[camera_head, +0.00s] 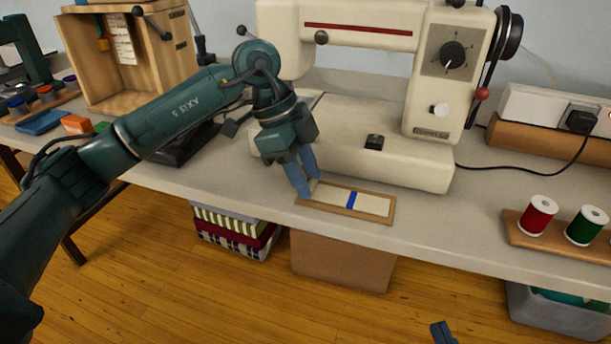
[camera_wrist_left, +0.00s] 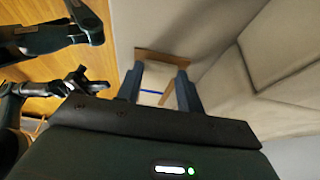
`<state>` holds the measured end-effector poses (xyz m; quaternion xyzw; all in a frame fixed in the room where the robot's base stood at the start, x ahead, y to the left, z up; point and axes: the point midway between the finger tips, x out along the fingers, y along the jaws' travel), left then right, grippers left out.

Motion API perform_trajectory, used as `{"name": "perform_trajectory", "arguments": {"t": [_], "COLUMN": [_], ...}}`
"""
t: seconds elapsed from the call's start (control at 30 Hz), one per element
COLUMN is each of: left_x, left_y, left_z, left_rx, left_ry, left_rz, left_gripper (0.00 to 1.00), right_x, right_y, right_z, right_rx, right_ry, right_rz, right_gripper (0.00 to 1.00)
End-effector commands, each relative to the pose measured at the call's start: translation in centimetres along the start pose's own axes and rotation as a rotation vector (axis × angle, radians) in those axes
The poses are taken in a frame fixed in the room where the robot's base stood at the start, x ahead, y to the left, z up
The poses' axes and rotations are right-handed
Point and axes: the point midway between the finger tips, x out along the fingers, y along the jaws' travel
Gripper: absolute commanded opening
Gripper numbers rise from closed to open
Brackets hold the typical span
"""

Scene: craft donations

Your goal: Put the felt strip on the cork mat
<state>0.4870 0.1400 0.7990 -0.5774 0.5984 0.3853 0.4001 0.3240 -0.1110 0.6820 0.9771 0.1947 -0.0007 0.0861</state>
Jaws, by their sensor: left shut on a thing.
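The felt strip (camera_head: 371,204) is a long cream piece with a blue band across it. It lies flat over the brown cork mat (camera_head: 345,213), whose border shows around it; whether it is touching the mat I cannot tell. My left gripper (camera_head: 310,188) is shut on the strip's left end, pointing down with a finger at each long side. In the left wrist view the strip (camera_wrist_left: 155,78) runs away between the two fingers, over the mat (camera_wrist_left: 160,55). A small dark part, probably of my right arm, shows at the head view's bottom edge; its fingers cannot be made out.
A cream sewing machine (camera_head: 365,150) stands directly behind the mat. Red (camera_head: 538,215) and green (camera_head: 586,226) thread spools stand on a wooden holder at right. A wooden cabinet (camera_head: 125,60) stands at back left. The table's front edge is close before the mat.

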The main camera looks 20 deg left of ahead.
Motion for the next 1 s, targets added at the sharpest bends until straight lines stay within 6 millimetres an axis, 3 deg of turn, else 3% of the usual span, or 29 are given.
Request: {"name": "perform_trajectory", "arguments": {"t": [0.23, 0.27, 0.5, 0.77, 1.0], "left_x": [0.1, 0.0, 0.0, -0.2, -3.7], "left_y": [0.0, 0.0, 0.0, 0.0, -0.1], "left_z": [0.1, 0.0, 0.0, 0.0, -0.1], "left_rx": [-0.001, 0.0, -0.001, 0.0, -0.001], "left_ry": [-0.002, -0.002, -0.002, -0.002, -0.002], "left_rz": [0.0, 0.0, 0.0, -0.001, -0.004], "left_gripper": [0.16, 0.39, 0.59, 0.59, 0.59], "right_x": [0.0, 0.0, 0.0, 0.0, -0.2], "right_y": [0.0, 0.0, 0.0, 0.0, 0.3], "right_z": [0.0, -0.1, -0.1, -0.1, -0.1], "right_rx": [0.0, 0.0, 0.0, 0.0, 0.021], "right_ry": [0.0, 0.0, 0.0, 0.0, -0.062], "right_rz": [0.0, 0.0, 0.0, 0.0, 0.003], "right_gripper": [0.0, 0.0, 0.0, 0.0, 0.0]}}
